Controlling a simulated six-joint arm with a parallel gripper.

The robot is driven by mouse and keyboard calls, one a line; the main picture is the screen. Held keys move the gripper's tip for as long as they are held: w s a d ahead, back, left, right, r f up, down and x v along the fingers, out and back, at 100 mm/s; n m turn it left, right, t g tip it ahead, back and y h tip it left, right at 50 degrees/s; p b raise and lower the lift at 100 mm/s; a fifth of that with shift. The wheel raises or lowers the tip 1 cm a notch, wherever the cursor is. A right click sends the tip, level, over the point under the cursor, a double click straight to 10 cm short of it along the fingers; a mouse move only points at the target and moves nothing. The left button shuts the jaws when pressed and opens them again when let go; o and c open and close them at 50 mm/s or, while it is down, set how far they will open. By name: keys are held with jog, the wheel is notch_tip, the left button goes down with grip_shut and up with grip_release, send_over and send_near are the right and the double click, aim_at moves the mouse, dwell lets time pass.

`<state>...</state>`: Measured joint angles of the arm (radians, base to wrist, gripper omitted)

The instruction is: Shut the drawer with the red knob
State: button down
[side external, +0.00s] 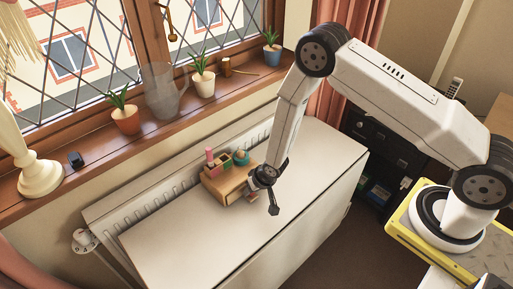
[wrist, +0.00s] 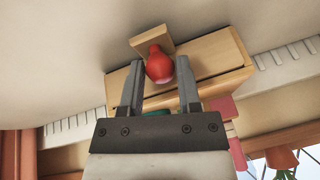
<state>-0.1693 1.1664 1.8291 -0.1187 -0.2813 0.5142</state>
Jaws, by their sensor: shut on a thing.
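A small wooden desk box (side external: 212,190) stands on the white surface near the radiator; it also shows in the wrist view (wrist: 215,60). Its drawer has a pale wooden front (wrist: 140,42) that stands out from the box body, so the drawer is partly open. The round red knob (wrist: 158,68) is on that front. In the side view my gripper (side external: 266,188) is at the box's right end and hides most of the knob and drawer front.
A pink item (side external: 210,156) and a teal round item (side external: 241,157) stand in the box top. The white surface (side external: 190,240) is clear around the box.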

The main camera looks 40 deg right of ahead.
jog(key=shift+c, duration=1.5)
grip_release()
jog(key=shift+w, duration=0.25)
jog(key=shift+s+r, duration=0.1)
jog(key=v, duration=0.7)
jog(key=shift+r, duration=0.3)
jog(key=shift+s, duration=0.15)
